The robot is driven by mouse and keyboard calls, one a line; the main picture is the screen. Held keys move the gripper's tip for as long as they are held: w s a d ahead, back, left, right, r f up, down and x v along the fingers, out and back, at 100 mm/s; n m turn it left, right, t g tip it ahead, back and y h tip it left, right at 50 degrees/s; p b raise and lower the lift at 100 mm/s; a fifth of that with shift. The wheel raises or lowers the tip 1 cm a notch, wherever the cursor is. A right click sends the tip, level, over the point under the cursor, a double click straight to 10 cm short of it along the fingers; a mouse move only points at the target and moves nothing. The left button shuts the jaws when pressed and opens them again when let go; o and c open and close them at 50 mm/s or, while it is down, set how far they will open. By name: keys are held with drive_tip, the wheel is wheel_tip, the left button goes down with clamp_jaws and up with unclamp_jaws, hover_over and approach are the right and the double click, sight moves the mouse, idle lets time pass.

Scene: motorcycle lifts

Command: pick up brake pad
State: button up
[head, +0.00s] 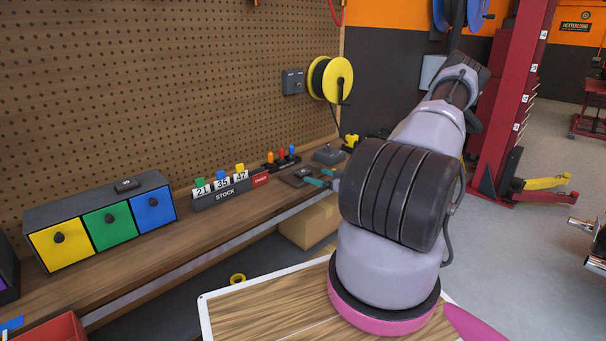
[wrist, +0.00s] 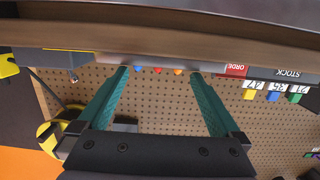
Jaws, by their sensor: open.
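A dark, flat piece (head: 296,178) lies on the wooden shelf just left of my gripper's tips in the head view. It looks like the brake pad, but it is small and I cannot be sure. My gripper (head: 316,179) has teal fingers and is at the shelf's front edge, close to this piece; I cannot tell whether they touch. In the wrist view my gripper (wrist: 160,73) is open with nothing between its fingers. That view is upside down, and I cannot make out the brake pad in it.
The wooden shelf (head: 185,232) runs along a pegboard wall. Behind the piece are colored pegs (head: 282,155), left of it a STOCK number sign (head: 224,192) and a drawer unit (head: 103,221). A grey box (head: 328,155) stands behind the gripper. A cardboard box (head: 308,224) is below.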

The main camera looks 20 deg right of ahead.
sight(306, 172)
drive_tip(key=x, duration=0.6)
drive_tip(key=shift+w+a, duration=0.15)
drive_tip(key=shift+w, duration=0.15)
drive_tip(key=c, duration=1.4)
